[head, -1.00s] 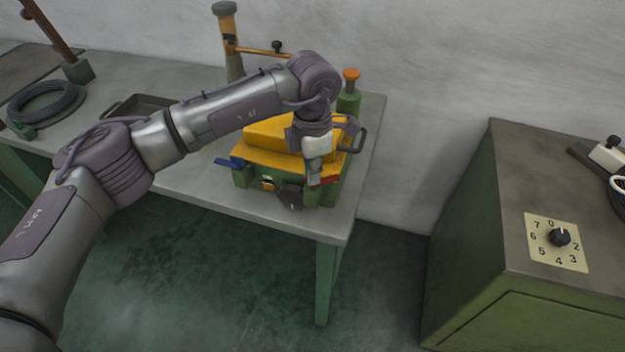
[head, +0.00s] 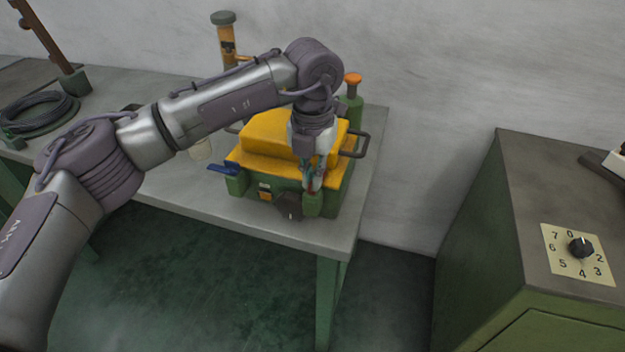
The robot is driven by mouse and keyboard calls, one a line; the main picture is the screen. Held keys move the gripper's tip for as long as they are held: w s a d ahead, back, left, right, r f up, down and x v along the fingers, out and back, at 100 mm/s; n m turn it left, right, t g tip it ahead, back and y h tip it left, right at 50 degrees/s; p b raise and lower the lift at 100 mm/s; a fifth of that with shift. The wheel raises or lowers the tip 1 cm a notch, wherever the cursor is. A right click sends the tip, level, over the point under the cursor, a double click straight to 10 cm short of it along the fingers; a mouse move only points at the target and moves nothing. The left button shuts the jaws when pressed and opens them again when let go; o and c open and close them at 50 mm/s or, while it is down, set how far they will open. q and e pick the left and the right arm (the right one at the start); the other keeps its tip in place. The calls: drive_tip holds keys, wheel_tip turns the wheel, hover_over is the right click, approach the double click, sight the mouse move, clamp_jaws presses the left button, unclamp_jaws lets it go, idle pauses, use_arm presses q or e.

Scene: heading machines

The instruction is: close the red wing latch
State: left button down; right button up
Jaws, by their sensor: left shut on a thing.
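The yellow-lidded green case (head: 268,150) stands on the grey bench near its right end. The red wing latch (head: 309,181) is on the case's front, near the right corner; only a thin strip of red shows between my gripper's fingers. My left gripper (head: 311,184) points down at that corner and is shut on the red wing latch. A blue latch handle (head: 222,169) sticks out at the case's left front. The latch's exact angle is hidden by the fingers. My right gripper is not in view.
The bench (head: 205,212) has a coil of cable (head: 40,112) at far left and posts behind the case, one with an orange cap (head: 352,79). A green cabinet (head: 470,220) with a numbered dial (head: 580,247) stands at right, across a floor gap.

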use_arm(q)
drive_tip(key=shift+n, duration=0.5)
drive_tip(key=c, duration=1.3)
unclamp_jaws()
wheel_tip(320, 180, up, 12)
drive_tip(key=shift+f, duration=0.1)
